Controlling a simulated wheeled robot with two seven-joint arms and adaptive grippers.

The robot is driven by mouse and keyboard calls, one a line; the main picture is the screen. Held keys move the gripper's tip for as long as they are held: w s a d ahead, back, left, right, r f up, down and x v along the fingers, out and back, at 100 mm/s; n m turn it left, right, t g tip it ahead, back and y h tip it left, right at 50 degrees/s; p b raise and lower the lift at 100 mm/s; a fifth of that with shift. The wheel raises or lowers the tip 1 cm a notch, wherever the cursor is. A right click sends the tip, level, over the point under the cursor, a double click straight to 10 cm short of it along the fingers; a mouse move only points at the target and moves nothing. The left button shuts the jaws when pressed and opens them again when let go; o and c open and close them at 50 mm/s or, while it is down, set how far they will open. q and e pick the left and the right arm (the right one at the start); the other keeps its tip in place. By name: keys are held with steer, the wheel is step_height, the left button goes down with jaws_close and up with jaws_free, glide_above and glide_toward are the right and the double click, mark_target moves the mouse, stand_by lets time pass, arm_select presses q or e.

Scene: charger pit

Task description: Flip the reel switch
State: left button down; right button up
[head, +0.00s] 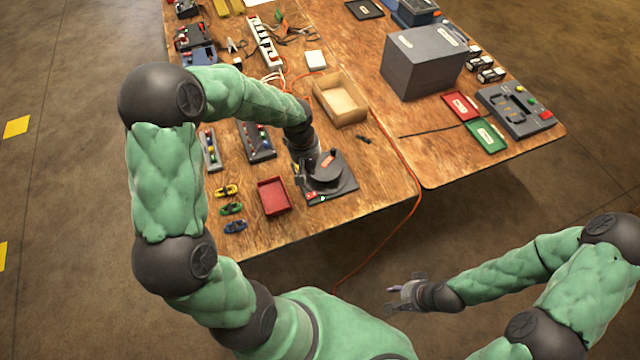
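The reel (338,177) is a dark grey square base with a round drum on top, at the front edge of the left table. A small red part (311,195), possibly the switch, sits at the base's front left corner. A small green spot shows beside it. My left gripper (301,178) points down at the left side of the reel, close to the red part. Its fingers blend with the dark reel, so I cannot tell whether they touch it or are open. My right gripper (391,297) is open and empty, over the floor in front of the table.
A red tray (272,196) and several small coloured clamps (231,209) lie left of the reel. A cardboard box (341,100) stands behind it. An orange cable (415,190) runs across the table and down to the floor. A grey box (422,66) stands further right.

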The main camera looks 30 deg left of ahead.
mark_target(316, 195)
arm_select(q)
steer(key=f+b, duration=0.1)
steer(key=f, duration=0.3)
steer(key=w+f+b, duration=0.1)
steer(key=f, duration=0.4)
steer(key=d+f+b, duration=0.1)
steer(key=f, duration=0.4)
steer(key=shift+w+b, duration=0.15)
steer(key=shift+b, duration=0.2)
steer(key=shift+d+f+b, duration=0.15)
steer(key=shift+f+b, duration=0.15)
steer(key=shift+b, duration=0.25)
steer(key=shift+r, duration=0.1)
steer(key=shift+s+a+r, duration=0.25)
steer(key=shift+s+a, duration=0.25)
steer(key=shift+s, duration=0.05)
